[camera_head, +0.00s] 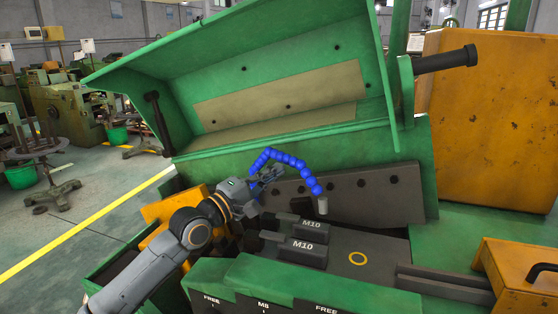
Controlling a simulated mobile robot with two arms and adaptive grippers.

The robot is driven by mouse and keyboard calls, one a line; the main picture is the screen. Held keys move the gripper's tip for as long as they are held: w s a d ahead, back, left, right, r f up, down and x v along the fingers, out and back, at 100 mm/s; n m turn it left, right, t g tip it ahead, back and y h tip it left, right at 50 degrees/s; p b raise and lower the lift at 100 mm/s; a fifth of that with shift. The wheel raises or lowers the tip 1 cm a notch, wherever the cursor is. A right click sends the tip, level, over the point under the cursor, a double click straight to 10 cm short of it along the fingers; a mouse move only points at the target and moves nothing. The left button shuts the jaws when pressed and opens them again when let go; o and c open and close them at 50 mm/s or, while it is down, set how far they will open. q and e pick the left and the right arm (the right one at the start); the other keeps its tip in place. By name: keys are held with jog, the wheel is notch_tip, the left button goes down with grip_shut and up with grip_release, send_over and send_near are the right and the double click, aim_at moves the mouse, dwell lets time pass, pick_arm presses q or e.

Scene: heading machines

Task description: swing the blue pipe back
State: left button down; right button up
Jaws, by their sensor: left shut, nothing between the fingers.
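The blue pipe (290,160) is a curved, segmented hose. It arches up from near my left gripper and bends down to the right, ending in a pale nozzle (323,206) above the machine bed. My left gripper (272,174) is shut and empty. It appears beside the left part of the pipe, just under the arch; whether it touches the pipe I cannot tell. The pipe's lower left end is hidden around the gripper. My right gripper is not in view.
The raised green cover (270,70) of the machine stands open behind the pipe. A yellow box (520,275) with a black handle is at the lower right. A yellow panel (490,120) stands behind on the right.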

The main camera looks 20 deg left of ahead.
aim_at(289, 164)
pick_arm(q)
jog(key=shift+w+d+r, duration=0.35)
jog(key=shift+w+d, duration=0.05)
jog(key=shift+w, duration=0.1)
jog(key=shift+w+f, duration=0.15)
jog(key=shift+w, duration=0.15)
jog(key=shift+d, duration=0.1)
jog(key=shift+w+d, duration=0.4)
jog(key=shift+w, duration=0.05)
jog(key=x, duration=0.2)
jog(key=b+x, duration=0.1)
jog(key=shift+w+d+f, duration=0.2)
jog(key=shift+d+f, duration=0.15)
jog(key=shift+w+d+b, duration=0.2)
jog(key=shift+w+b, duration=0.25)
jog(key=shift+w, duration=0.15)
jog(key=shift+w+d+b, duration=0.2)
jog(key=shift+w+b, duration=0.25)
jog(key=shift+w, duration=0.1)
jog(key=shift+r, duration=0.25)
